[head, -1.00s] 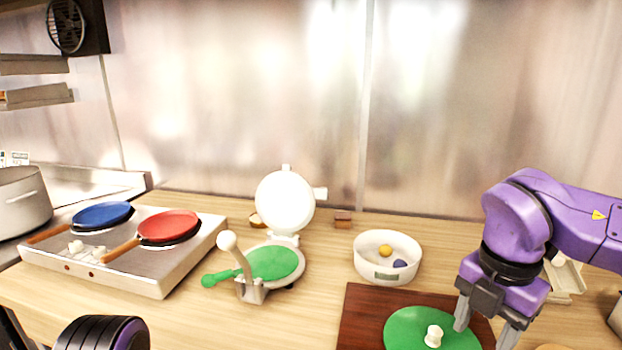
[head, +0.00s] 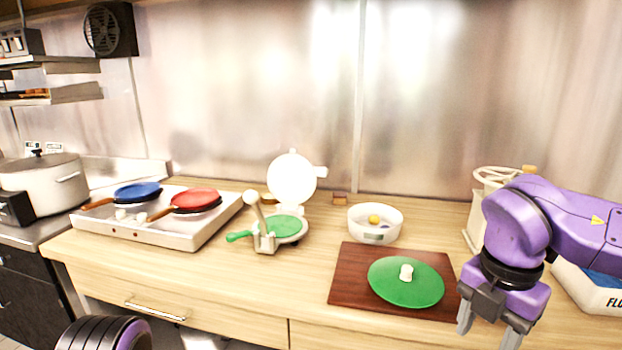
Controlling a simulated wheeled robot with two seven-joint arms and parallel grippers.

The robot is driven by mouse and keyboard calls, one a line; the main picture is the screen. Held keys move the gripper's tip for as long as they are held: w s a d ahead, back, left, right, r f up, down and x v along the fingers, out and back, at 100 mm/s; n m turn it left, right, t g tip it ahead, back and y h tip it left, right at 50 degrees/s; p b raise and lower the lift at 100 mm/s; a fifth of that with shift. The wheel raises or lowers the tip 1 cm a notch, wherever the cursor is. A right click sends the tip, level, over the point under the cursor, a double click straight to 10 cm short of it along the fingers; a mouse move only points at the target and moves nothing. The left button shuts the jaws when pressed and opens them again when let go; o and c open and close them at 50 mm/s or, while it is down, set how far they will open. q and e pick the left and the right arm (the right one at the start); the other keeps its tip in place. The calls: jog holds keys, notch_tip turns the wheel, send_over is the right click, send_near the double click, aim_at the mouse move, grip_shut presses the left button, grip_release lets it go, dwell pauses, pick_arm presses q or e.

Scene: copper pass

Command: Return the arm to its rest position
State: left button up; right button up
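My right arm comes in from the right in the head view. Its purple gripper (head: 490,332) points down over the front right of the counter, beside the dark wooden board (head: 350,290). Its two grey fingers are apart, with nothing visible between them. A green disc (head: 390,287) with a white knob (head: 406,272) lies on the board, apart from the fingers. Of my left arm, only a dark and purple rounded part shows at the bottom left; the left gripper is out of frame.
A white bowl (head: 358,222) holds a yellow ball (head: 374,219). An open white press (head: 291,180) with a green plate stands mid-counter. A stove (head: 185,236) holds a blue pan (head: 138,191) and a red pan (head: 195,199). A white box (head: 590,292) stands at the right.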

jog(key=w+d+f+n+t+h, duration=0.1)
jog(key=d+f+n+h, duration=0.3)
jog(key=f+n, duration=0.65)
jog(key=w+d+f+n+t+h, duration=0.1)
jog(key=d+f+n+h, duration=0.4)
jog(key=f, duration=1)
jog(key=s+a+f+n+y, duration=0.2)
jog(key=s+f+n+y, duration=0.1)
jog(key=s+f+n, duration=0.6)
jog(key=s+a+f+n+t+y, duration=0.1)
jog(key=s+f+n+y, duration=0.1)
jog(key=s+f+n, duration=0.7)
jog(key=s+n, duration=0.2)
jog(key=n, duration=0.5)
jog(key=shift+s+a+y, duration=0.2)
jog(key=shift+a+y, duration=0.2)
jog(key=shift+w, duration=0.1)
